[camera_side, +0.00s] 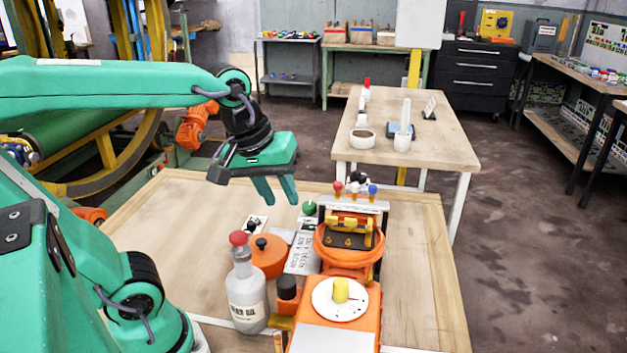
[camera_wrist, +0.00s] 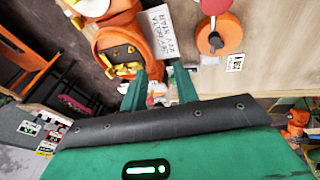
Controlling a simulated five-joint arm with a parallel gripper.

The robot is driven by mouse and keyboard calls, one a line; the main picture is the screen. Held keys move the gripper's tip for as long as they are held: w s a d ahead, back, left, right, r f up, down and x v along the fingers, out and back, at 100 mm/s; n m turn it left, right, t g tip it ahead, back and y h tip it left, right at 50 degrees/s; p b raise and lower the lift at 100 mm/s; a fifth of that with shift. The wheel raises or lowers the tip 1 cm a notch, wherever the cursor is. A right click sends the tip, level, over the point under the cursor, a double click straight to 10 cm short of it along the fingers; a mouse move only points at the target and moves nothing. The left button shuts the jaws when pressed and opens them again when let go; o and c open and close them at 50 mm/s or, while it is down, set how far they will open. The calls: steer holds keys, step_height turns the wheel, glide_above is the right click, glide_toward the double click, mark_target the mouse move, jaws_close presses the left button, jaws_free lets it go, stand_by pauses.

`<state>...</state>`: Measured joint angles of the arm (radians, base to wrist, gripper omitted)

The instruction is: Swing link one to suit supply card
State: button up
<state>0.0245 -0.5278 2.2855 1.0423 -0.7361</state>
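My gripper (camera_side: 278,201) hangs over the table behind and left of the orange device. Its two green fingers are apart with nothing between them; they also show in the wrist view (camera_wrist: 160,97). The device has an orange ring housing (camera_side: 349,258) with a dark face and yellow link-like pieces (camera_side: 352,222), also in the wrist view (camera_wrist: 122,70). I cannot tell which piece is link one. A white card with printed lines (camera_side: 301,254) lies left of the ring and shows in the wrist view (camera_wrist: 161,31). Its text is too small to read surely.
A grey bottle with a red cap (camera_side: 247,292) and a round orange pot (camera_side: 267,258) stand left of the device. A white dial with a yellow knob (camera_side: 340,291) is in front. Red and blue knobs (camera_side: 372,190) rise behind. The table's right side (camera_side: 412,260) is clear.

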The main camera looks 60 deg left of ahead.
steer(key=w+n+g, duration=0.1)
steer(key=w+n, duration=0.1)
steer(key=n, duration=0.2)
steer(key=n+g, duration=0.3)
steer(key=n, duration=1.2)
glide_toward(332, 221)
steer(key=shift+w+a, duration=0.15)
steer(key=shift+a, duration=0.05)
steer(key=shift+f, duration=3.9)
steer(key=shift+c, duration=0.2)
jaws_close()
